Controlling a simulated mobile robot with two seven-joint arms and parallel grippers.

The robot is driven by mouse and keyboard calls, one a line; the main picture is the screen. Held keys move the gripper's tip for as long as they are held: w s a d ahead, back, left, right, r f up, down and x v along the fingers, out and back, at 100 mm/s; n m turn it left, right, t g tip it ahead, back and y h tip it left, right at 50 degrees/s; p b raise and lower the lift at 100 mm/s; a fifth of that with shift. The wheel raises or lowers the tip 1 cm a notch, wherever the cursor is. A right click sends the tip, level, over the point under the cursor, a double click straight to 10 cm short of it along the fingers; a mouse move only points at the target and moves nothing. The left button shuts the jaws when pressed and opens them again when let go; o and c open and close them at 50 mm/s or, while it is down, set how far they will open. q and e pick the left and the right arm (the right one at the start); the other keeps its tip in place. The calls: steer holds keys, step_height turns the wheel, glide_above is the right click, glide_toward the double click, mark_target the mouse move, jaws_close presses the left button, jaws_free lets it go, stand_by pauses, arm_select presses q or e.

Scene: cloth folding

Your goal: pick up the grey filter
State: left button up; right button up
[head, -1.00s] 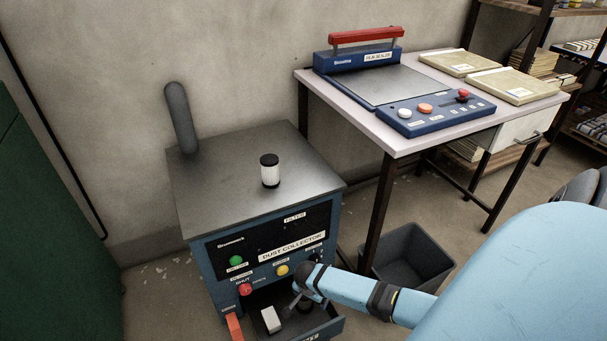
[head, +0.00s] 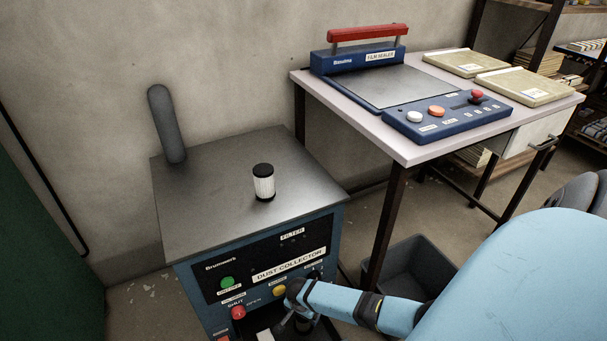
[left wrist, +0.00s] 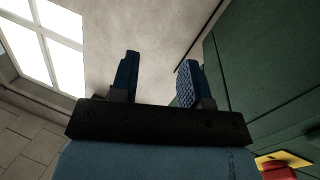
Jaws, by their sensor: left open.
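A white pleated filter with a black cap (head: 263,182) stands upright on top of the dust collector (head: 215,190). No filter that is clearly grey can be made out. My right gripper (head: 300,322) points down at the dust collector's open drawer, low in the head view. Its fingertips are small and dark, so its opening and anything between them cannot be told. My left gripper (left wrist: 158,75) shows in the left wrist view with its two blue fingers apart and nothing between them. It is not in the head view.
A table (head: 415,152) with a blue film sealer (head: 445,120) and two flat beige packs stands at the right. A dark bin (head: 415,270) is on the floor below it. A grey pipe (head: 166,122) rises behind the dust collector's top. A green surface (left wrist: 265,70) is beside my left gripper.

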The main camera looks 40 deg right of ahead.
mark_target(304, 321)
steer(key=shift+w+d+f+b, duration=0.15)
steer(key=shift+f+b, duration=0.25)
steer(key=shift+f, duration=0.25)
steer(key=f+b, duration=0.3)
steer(key=shift+w+d+f, duration=0.2)
steer(key=shift+w+d, duration=0.05)
steer(key=shift+d, duration=0.1)
steer(key=shift+d+f+b, duration=0.1)
steer(key=shift+f+b, duration=0.2)
steer(key=shift+f, duration=0.15)
arm_select(q)
steer(key=shift+w+a+f+m+t, duration=0.15)
steer(key=shift+w+a+f+m, duration=0.1)
steer(key=shift+w+f+m, duration=0.25)
steer(key=shift+w+a+f+m+t, duration=0.2)
steer(key=shift+w+m, duration=0.2)
steer(key=shift+m, duration=0.3)
arm_select(e)
steer(key=shift+c, duration=0.5)
steer(key=c, duration=0.9)
